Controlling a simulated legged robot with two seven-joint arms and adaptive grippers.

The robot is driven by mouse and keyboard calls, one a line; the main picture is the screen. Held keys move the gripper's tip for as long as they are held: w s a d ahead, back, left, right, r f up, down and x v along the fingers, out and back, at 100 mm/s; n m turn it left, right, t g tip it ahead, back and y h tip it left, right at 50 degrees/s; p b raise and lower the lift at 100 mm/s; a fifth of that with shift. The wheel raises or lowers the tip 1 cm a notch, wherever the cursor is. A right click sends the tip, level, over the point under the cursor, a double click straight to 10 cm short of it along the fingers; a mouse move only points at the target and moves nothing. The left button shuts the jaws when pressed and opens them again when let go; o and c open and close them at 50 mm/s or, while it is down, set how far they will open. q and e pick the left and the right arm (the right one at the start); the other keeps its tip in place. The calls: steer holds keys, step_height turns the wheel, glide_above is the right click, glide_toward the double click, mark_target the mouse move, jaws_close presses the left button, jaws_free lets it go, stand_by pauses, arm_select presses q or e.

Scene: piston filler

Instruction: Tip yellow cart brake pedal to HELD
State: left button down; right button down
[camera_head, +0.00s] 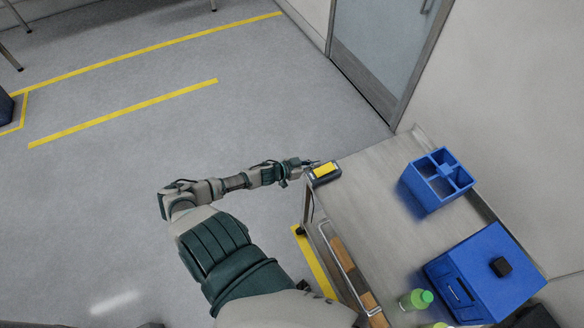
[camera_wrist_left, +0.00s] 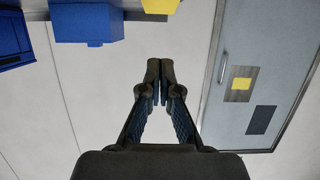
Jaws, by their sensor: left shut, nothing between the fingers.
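The yellow brake pedal (camera_head: 323,171) sits on a dark base at the far left corner of the grey cart (camera_head: 365,185). In the left wrist view the yellow pedal (camera_wrist_left: 160,5) shows only in part at the top edge. My left gripper (camera_head: 311,163) is beside the pedal, just left of and slightly beyond it in the head view. In the left wrist view its fingertips (camera_wrist_left: 160,70) are together, with nothing between them and the pale wall behind. Whether gripper and pedal touch, I cannot tell. The pedal's tilt is too small to read. My right gripper is not in view.
A blue divided bin (camera_head: 426,192) and a blue box (camera_head: 480,270) stand on the cart. A green-capped bottle (camera_head: 417,299) is near its front. A rail (camera_head: 345,268) runs along the cart's left side. A door (camera_head: 385,45) is behind. Floor to the left is clear.

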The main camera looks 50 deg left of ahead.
arm_select(q)
steer(key=f+v, duration=0.1)
steer(key=v, duration=0.9)
steer(key=shift+s+f, duration=0.3)
steer(key=shift+f, duration=0.05)
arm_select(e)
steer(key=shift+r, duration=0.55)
arm_select(q)
steer(key=shift+a, duration=0.25)
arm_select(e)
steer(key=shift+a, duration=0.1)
arm_select(q)
steer(key=shift+f, duration=0.15)
